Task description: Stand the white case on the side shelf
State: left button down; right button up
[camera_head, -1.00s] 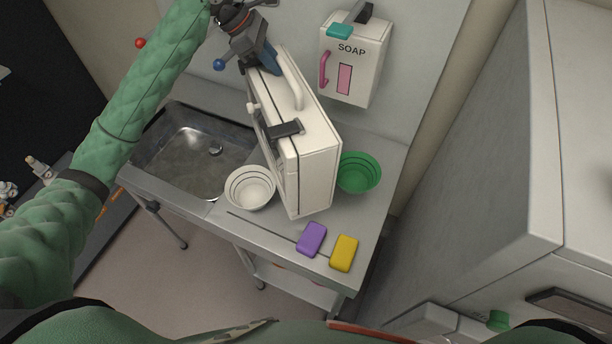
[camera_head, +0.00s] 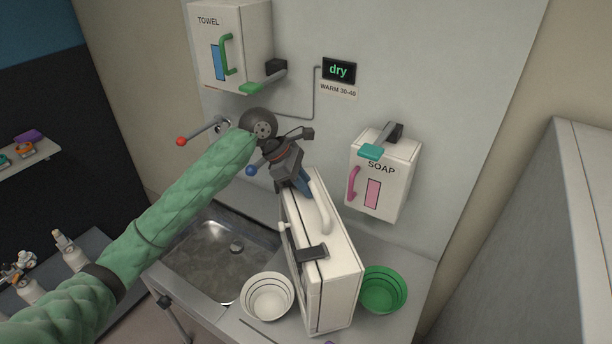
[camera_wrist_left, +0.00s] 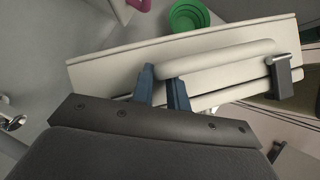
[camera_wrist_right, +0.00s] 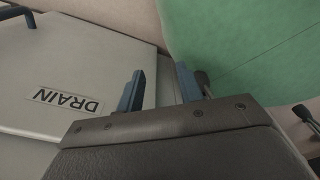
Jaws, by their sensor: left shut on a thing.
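The white case (camera_head: 335,280) is upright over the counter beside the sink, between a white bowl and a green bowl. I cannot tell whether its base rests on the counter. My left gripper (camera_head: 300,187) is at its top, shut on the pale handle (camera_head: 321,208). In the left wrist view the blue fingers (camera_wrist_left: 162,84) are at one end of the handle on the white case (camera_wrist_left: 110,62). My right gripper (camera_wrist_right: 160,78) shows only in its wrist view, fingers apart and empty. A shelf (camera_head: 40,158) with small coloured things is at far left; I cannot tell if it is the side shelf.
The white bowl (camera_head: 267,296) and green bowl (camera_head: 383,289) flank the case closely. The sink (camera_head: 205,262) is left. Soap (camera_head: 384,178) and towel (camera_head: 230,50) boxes hang on the wall. A panel marked DRAIN (camera_wrist_right: 60,120) is near my right gripper.

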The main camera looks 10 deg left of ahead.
aim_at(303, 195)
pick_arm(q)
jog(key=shift+f, duration=1.85)
jog(key=c, duration=1.7)
grip_release()
jog(key=shift+f, duration=0.15)
jog(key=o, duration=0.3)
jog(key=shift+o, duration=0.2)
jog(key=shift+s, duration=0.1)
